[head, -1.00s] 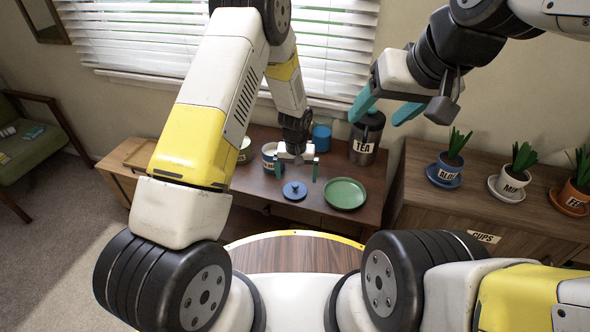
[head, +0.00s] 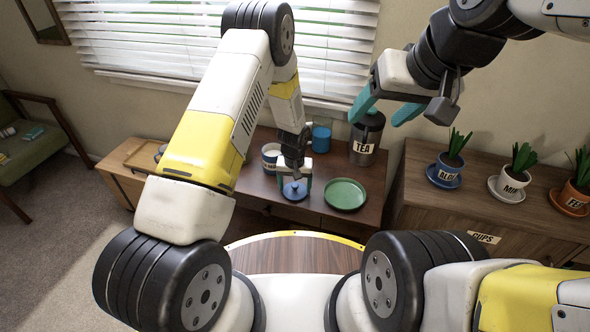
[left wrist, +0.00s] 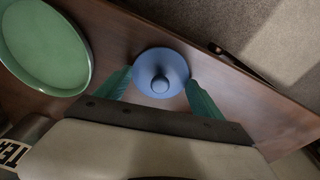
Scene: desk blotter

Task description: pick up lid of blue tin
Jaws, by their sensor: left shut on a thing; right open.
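The blue lid (head: 294,190) is a small round disc with a knob, lying on the brown desk. In the left wrist view the lid (left wrist: 160,73) sits between the two teal fingers. My left gripper (head: 294,183) is over the lid, its fingers at opposite sides of the rim and shut on it. The left wrist view shows the left gripper (left wrist: 160,90) from above. A blue tin (head: 321,138) stands at the back of the desk. My right gripper (head: 386,108) is open and empty, high in front of the dark TEA canister.
A green plate (head: 345,194) lies just right of the lid. The TEA canister (head: 366,140) stands behind the plate. A white and blue labelled tin (head: 271,158) stands behind the left gripper. Potted plants (head: 447,168) stand on the right cabinet. The desk front is clear.

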